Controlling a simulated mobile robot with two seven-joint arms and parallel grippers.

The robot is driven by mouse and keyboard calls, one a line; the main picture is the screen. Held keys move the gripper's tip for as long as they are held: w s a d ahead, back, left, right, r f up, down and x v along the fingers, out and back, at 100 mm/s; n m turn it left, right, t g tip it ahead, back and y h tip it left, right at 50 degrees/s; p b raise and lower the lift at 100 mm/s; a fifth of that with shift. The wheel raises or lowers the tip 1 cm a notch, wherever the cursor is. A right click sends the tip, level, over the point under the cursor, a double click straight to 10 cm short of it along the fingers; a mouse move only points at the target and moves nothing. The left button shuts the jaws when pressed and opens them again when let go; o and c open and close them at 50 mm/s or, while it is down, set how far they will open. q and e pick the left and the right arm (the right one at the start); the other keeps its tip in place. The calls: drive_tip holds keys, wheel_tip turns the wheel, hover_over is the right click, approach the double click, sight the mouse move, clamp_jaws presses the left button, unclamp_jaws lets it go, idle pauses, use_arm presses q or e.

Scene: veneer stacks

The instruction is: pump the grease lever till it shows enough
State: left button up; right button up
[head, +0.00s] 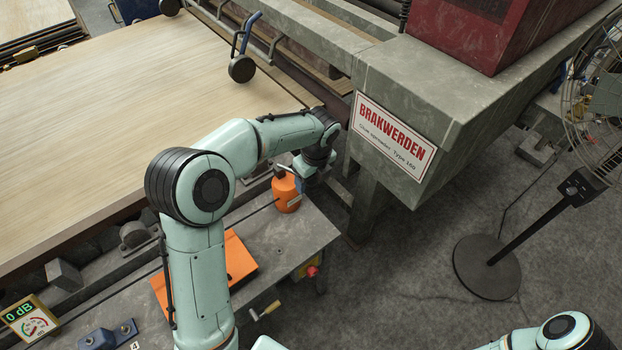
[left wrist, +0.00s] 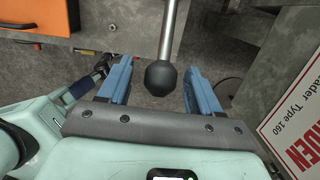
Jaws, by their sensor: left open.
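The orange grease pump (head: 286,194) stands on the grey bench beside the machine. In the left wrist view, a metal lever (left wrist: 168,35) ends in a black ball knob (left wrist: 160,77). My left gripper (head: 300,179) is over the pump, partly hidden by its own wrist. In the left wrist view the blue fingers of my left gripper (left wrist: 158,88) are open, one on each side of the knob, with a gap at both sides. A small panel (head: 30,318) at the lower left reads "0 dB" above a dial. My right gripper is out of view.
An orange flat object (head: 240,257) lies on the bench (head: 290,240). A red button (head: 312,270) sits at the bench's edge. A fan (head: 487,267) stands right.

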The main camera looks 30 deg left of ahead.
use_arm(q)
drive_tip(key=r, duration=0.1)
drive_tip(key=r+p, duration=0.1)
drive_tip(key=r, duration=0.1)
drive_tip(key=r+p, duration=0.1)
drive_tip(key=r, duration=0.1)
drive_tip(key=shift+d+r, duration=0.1)
drive_tip(key=shift+d, duration=0.25)
drive_tip(key=shift+d+r, duration=0.1)
drive_tip(key=shift+r, duration=0.45)
drive_tip(key=shift+s+r, duration=0.25)
drive_tip(key=shift+r, duration=0.05)
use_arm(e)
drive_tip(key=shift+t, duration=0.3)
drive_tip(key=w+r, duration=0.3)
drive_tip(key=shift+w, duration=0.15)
use_arm(q)
drive_tip(key=shift+w, duration=0.1)
